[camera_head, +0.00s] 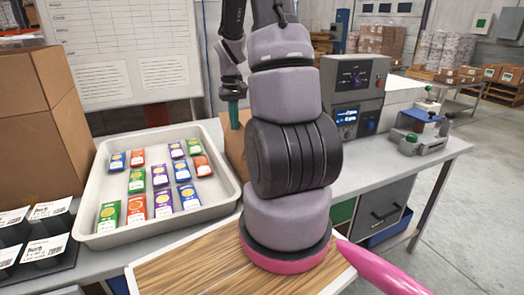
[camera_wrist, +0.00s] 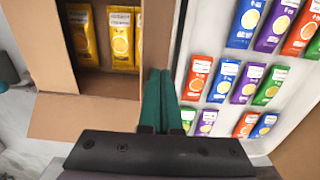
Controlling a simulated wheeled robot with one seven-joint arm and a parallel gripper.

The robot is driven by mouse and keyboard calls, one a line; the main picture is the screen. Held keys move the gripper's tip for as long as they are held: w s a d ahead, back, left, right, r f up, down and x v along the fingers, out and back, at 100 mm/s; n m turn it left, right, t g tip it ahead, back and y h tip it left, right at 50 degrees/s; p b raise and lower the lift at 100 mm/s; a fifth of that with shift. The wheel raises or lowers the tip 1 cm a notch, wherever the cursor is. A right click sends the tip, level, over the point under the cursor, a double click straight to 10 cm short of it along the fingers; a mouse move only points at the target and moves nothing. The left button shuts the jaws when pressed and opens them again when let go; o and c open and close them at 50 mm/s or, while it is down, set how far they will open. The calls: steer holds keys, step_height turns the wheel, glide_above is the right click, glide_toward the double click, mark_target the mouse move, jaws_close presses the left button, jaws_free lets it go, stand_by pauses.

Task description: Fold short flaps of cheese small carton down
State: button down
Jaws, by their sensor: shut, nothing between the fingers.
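The cheese small carton (camera_wrist: 95,84) is open at the upper left of the wrist view, with yellow packs (camera_wrist: 121,40) standing inside. One flap (camera_wrist: 80,118) spreads outward at its near side and another (camera_wrist: 32,45) at its left. A further brown panel (camera_wrist: 158,35) rises at its right side, seen nearly edge-on. My gripper (camera_wrist: 159,75) has teal fingers shut and empty beside the carton's near right corner; I cannot tell if they touch it. In the head view my arm hides most of the carton (camera_head: 236,150), and my gripper (camera_head: 233,115) points down at it.
A white tray (camera_head: 90,218) of coloured packs lies left of the carton, close beside it. Tall brown boxes (camera_head: 40,130) and black label holders (camera_head: 36,240) stand further left. A grey machine with a display (camera_head: 352,95) stands right of my arm.

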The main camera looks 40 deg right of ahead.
steer(key=shift+s+d+f, duration=0.15)
steer(key=shift+d+f, duration=0.1)
steer(key=shift+d, duration=0.45)
steer(key=shift+s+d+f, duration=0.1)
steer(key=shift+d+f, duration=0.1)
steer(key=shift+d, duration=0.45)
steer(key=shift+s+d+f, duration=0.25)
steer(key=shift+d+f, duration=0.8)
steer(key=shift+d, duration=0.15)
steer(key=shift+s+d+f, duration=0.1)
steer(key=shift+d+f, duration=0.2)
steer(key=shift+f, duration=0.3)
steer(key=shift+s+d+f, duration=0.1)
steer(key=shift+d+f, duration=0.2)
steer(key=shift+f, duration=0.4)
